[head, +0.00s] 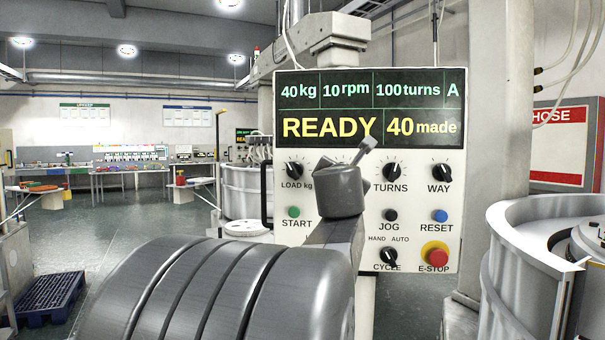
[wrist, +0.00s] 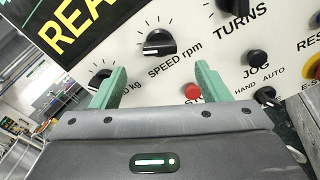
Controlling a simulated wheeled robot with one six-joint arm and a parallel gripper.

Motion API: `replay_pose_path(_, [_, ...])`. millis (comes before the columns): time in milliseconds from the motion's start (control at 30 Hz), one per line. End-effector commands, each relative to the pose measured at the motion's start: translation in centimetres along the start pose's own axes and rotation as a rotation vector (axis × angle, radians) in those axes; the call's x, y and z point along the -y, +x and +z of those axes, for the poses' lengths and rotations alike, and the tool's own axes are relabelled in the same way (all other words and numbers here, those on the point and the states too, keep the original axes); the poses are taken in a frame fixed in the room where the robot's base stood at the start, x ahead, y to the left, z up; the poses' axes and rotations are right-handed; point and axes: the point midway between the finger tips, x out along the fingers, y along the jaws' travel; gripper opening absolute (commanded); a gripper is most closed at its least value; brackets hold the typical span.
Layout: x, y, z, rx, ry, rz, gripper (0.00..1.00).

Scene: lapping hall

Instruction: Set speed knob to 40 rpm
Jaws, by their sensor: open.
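The speed knob (wrist: 159,43) is a black knob on the white control panel (wrist: 135,60), with the label SPEED rpm below it in the wrist view. My gripper (wrist: 161,78) is open, its two green fingers apart, with nothing between the tips but bare panel and lettering. The knob shows ahead of the fingers, between their lines, and they look apart from it. In the head view my arm hides most of the speed knob. The display (head: 370,108) reads 40 kg, 10 rpm, 100 turns, A, READY and 40 made.
The load knob (head: 294,170) and turns knob (head: 391,170) flank the speed knob. Below are a red button (wrist: 193,91), the green start button (head: 293,212), the jog button (head: 391,215) and the E-stop (head: 436,255). A round metal machine (head: 520,270) stands at right.

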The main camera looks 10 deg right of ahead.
Motion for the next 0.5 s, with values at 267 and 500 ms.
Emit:
replay_pose_path(267, [0.0,5.1,0.0,-0.002,0.001,0.000,0.69])
replay_pose_path(500, [0.0,8.0,0.0,-0.001,0.000,0.000,0.69])
